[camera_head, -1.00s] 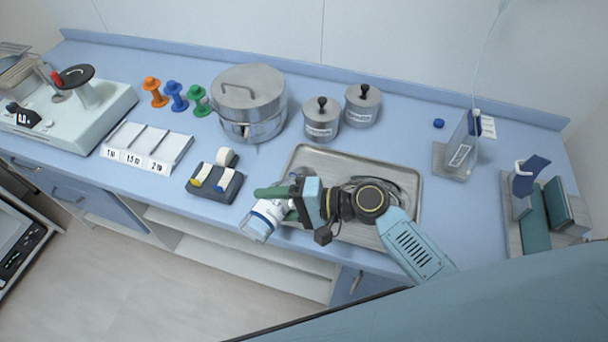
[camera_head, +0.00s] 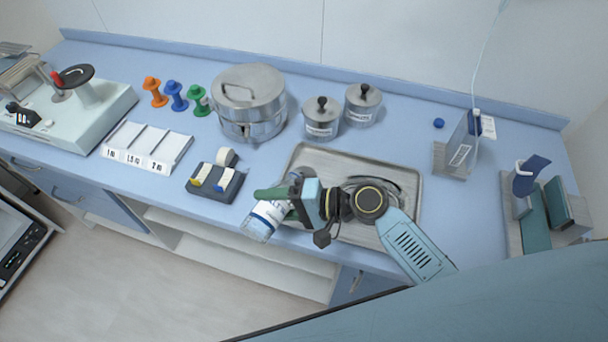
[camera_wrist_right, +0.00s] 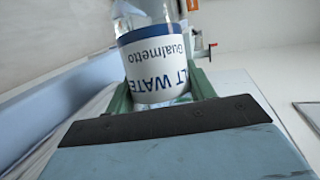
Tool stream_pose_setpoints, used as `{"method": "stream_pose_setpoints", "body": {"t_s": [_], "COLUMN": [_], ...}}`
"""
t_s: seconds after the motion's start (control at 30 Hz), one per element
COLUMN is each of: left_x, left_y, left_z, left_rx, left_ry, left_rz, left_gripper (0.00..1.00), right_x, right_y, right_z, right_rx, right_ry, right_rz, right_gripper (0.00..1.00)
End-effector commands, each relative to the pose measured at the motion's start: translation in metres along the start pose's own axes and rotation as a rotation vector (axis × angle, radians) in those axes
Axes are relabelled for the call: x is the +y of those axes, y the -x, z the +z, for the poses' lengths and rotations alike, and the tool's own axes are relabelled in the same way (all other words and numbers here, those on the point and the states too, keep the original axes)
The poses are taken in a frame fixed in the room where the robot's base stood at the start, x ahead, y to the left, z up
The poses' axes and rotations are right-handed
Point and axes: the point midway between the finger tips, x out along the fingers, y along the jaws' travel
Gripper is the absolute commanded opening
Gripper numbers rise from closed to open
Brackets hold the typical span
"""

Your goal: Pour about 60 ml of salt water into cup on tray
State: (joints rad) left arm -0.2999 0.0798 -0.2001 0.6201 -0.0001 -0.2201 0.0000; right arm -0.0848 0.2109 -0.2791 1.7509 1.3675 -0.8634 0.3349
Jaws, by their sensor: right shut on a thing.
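My right gripper (camera_head: 286,204) is shut on the salt water bottle (camera_head: 263,220), a clear bottle with a white and blue label. It holds the bottle near the counter's front edge, left of the metal tray (camera_head: 412,180). In the right wrist view, the bottle (camera_wrist_right: 155,70) sits between the green fingers (camera_wrist_right: 160,92), its label lettering upside down. How far it is tilted I cannot tell. My right arm covers much of the tray. I cannot make out a cup on it. My left gripper is not in view.
Behind the tray stand two lidded canisters (camera_head: 321,121) and a large steel drum (camera_head: 249,105). A black block with tape (camera_head: 214,184) lies left of the bottle. A bottle stand (camera_head: 456,153) and a book holder (camera_head: 541,212) stand on the right.

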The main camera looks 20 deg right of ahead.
Motion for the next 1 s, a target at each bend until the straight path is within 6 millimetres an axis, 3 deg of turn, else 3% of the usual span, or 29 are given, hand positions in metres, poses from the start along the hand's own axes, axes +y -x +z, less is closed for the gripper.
{"method": "stream_pose_setpoints", "body": {"t_s": [0.07,0.2,0.57,1.0], "left_x": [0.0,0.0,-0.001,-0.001], "left_y": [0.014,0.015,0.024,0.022], "left_z": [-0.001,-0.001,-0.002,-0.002], "left_rx": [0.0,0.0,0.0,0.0], "left_ry": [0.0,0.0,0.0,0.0], "left_rz": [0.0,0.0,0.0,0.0], "left_gripper": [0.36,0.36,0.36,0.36], "right_x": [-0.007,0.003,0.002,0.003], "right_y": [0.0,-0.003,-0.001,-0.001], "right_z": [0.004,0.005,0.001,0.0], "right_rx": [0.041,0.089,0.127,0.128], "right_ry": [0.144,0.308,0.442,0.443], "right_rz": [0.054,0.121,0.173,0.173], "right_gripper": [0.25,0.25,0.25,0.25]}}
